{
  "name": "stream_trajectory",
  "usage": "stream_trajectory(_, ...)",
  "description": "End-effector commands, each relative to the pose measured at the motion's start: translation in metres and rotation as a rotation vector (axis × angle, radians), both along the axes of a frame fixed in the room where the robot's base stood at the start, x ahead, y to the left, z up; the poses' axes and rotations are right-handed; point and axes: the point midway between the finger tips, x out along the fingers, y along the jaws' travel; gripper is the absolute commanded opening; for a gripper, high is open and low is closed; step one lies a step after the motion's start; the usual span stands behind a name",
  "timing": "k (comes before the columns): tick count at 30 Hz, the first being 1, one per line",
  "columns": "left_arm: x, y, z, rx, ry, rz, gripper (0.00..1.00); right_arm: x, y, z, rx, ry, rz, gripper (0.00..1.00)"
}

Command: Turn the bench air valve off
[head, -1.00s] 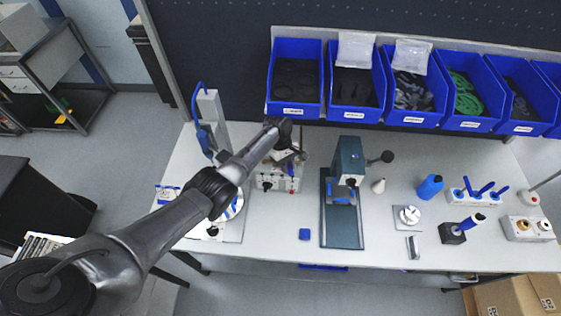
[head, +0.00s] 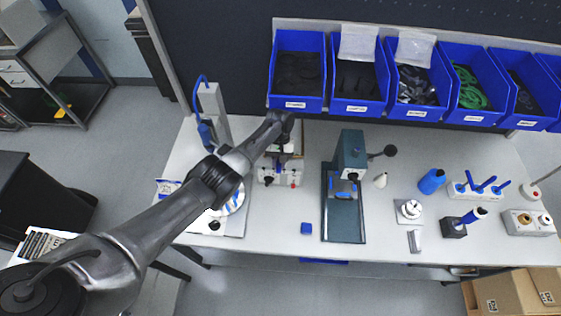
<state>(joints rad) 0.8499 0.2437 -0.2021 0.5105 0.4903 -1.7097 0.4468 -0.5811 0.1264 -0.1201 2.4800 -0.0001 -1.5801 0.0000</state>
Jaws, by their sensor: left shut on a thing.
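A small pale grey unit (head: 267,180) stands at the back left of the bench. It has a dark knob on its left and a red part on its right. I take it to be the bench air valve. My left arm reaches over the bench from the lower left. My left gripper (head: 282,160) points down at the top of this unit and is shut on a small part there, which looks like the valve handle. The jaws and wrist hide most of that part, so its angle cannot be made out. My right gripper is not in view.
Blue bins (head: 297,102) line the back edge. A teal press (head: 350,155) on a dark base stands right of the valve. A grey column (head: 212,105) with a blue hose stands to the left.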

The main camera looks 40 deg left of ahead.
Motion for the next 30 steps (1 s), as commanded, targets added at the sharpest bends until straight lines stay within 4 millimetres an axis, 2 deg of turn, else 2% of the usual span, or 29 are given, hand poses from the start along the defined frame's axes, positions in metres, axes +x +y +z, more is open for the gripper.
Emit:
stream_trajectory(16, -0.0012, 0.0016, -0.0019, 0.002, -0.002, -0.026, 0.0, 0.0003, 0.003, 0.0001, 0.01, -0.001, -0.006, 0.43)
stream_trajectory(17, -0.0013, 0.0017, -0.0019, 0.002, -0.002, -0.026, 0.21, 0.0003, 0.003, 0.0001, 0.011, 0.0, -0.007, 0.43)
stream_trajectory(18, -0.0014, 0.0016, -0.0019, 0.002, -0.001, -0.025, 0.25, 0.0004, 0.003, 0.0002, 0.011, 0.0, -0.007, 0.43)
stream_trajectory(25, -0.001, 0.0016, -0.0011, 0.002, -0.001, -0.024, 0.46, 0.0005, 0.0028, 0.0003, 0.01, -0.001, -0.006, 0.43)
stream_trajectory(30, -0.0008, 0.0015, -0.0007, 0.001, -0.002, -0.023, 0.46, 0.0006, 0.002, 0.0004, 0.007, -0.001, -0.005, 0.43)
